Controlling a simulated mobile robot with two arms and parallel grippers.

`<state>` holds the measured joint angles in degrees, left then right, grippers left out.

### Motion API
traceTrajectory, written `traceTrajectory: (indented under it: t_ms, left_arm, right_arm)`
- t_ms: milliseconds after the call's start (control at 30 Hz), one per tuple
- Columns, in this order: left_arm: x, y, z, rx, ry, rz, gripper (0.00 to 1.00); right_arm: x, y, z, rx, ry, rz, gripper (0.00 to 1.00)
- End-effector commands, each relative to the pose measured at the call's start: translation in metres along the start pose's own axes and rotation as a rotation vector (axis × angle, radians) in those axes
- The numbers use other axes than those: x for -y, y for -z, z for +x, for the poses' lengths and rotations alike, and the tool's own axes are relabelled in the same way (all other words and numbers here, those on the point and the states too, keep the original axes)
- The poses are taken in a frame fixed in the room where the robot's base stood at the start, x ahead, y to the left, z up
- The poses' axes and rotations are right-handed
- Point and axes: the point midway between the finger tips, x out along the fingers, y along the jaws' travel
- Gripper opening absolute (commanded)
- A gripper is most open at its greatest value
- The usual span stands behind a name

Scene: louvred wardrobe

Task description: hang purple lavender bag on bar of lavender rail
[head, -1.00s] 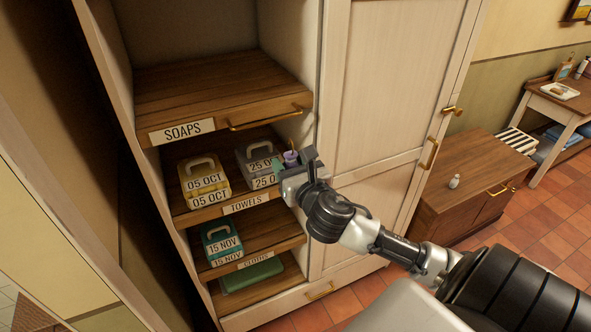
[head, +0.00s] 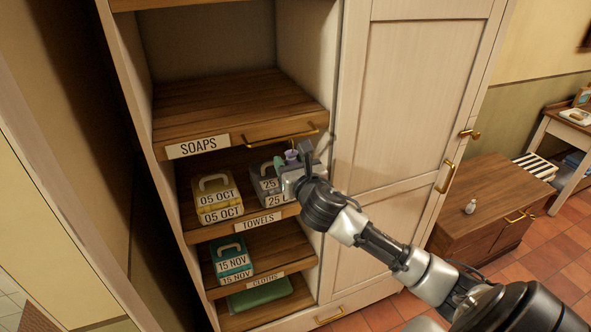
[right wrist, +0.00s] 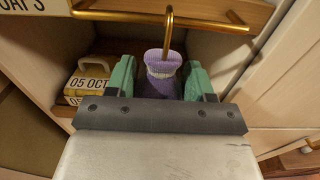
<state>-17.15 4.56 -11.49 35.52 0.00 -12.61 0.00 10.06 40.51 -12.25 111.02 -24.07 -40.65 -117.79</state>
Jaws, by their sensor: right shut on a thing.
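The purple lavender bag (head: 291,155) is in my right gripper (head: 293,164), below the front edge of the shelf labelled SOAPS. In the right wrist view the bag (right wrist: 163,82) stands upright between the green fingers, shut on it. A brass hook (right wrist: 168,35) rises from its top and crosses the brass bar (right wrist: 150,18) in that picture. I cannot tell whether the hook is around the bar or only in front of it. In the head view the bar (head: 283,137) runs along the SOAPS shelf's front. My left gripper is out of view.
Below are a yellow box (head: 217,198) and a grey box (head: 268,185) on the TOWELS shelf, close to my right gripper. A teal box (head: 231,258) sits lower. The closed wardrobe door (head: 400,110) is at right. The SOAPS shelf (head: 230,103) is empty.

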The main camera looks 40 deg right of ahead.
Motion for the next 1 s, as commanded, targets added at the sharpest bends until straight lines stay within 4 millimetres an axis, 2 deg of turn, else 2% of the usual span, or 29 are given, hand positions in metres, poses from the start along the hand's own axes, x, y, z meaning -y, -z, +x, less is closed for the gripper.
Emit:
traceTrajectory:
  t_ms: [567, 700, 1000]
  left_arm:
    - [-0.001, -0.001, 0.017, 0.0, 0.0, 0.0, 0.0]
    - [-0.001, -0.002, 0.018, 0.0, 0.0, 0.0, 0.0]
    - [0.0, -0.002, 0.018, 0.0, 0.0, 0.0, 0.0]
  right_arm:
    - [0.0, 0.0, 0.044, 0.0, 0.0, 0.001, 0.3]
    - [0.0, 0.007, 0.043, -0.001, 0.0, -0.001, 0.3]
    - [0.0, 0.009, 0.043, 0.001, 0.0, 0.0, 0.3]
